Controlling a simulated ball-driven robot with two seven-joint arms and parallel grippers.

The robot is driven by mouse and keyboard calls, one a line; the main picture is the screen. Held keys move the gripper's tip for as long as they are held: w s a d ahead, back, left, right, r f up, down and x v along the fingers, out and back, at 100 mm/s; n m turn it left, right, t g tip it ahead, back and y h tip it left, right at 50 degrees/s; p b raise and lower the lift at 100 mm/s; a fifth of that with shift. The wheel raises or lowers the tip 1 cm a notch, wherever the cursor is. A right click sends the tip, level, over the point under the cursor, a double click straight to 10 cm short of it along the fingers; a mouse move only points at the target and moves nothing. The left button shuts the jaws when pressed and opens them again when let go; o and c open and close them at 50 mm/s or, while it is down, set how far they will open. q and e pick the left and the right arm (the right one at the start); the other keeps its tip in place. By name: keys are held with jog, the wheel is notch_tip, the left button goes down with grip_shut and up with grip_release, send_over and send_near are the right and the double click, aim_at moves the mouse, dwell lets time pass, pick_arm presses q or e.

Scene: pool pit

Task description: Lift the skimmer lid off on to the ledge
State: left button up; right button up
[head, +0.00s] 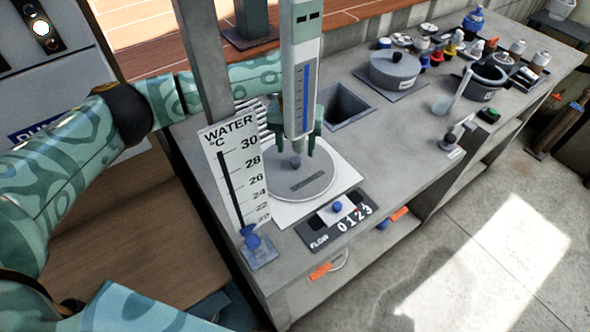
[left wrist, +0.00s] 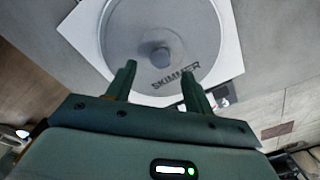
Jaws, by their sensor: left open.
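The skimmer lid (head: 312,184) is a round grey disc with a small knob (head: 295,161) and a dark label. It lies flat in a white square frame (head: 345,174) on the grey counter. In the left wrist view the lid (left wrist: 125,40) reads SKIMMER, and its knob (left wrist: 160,55) shows just beyond the fingertips. My left gripper (head: 296,150) points down over the lid, open, its fingers spread to either side of the knob. It also shows in the left wrist view (left wrist: 159,70). I cannot tell whether the fingers touch the knob. My right gripper is not in view.
A water thermometer board (head: 233,170) stands close left of the lid. A flow panel (head: 338,218) lies in front. A square opening (head: 347,103) and a grey round lid (head: 393,70) are behind right. Bottles and pots crowd the far counter end.

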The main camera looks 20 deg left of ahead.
aim_at(296, 159)
pick_arm(q)
notch_tip(296, 159, down, 4)
jog(key=shift+w+f+b, duration=0.1)
jog(key=shift+f+b, duration=0.15)
jog(key=shift+b, duration=0.5)
jog(key=shift+c, duration=0.9)
grip_shut()
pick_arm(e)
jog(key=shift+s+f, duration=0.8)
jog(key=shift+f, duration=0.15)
pick_arm(q)
jog(key=shift+r, duration=0.1)
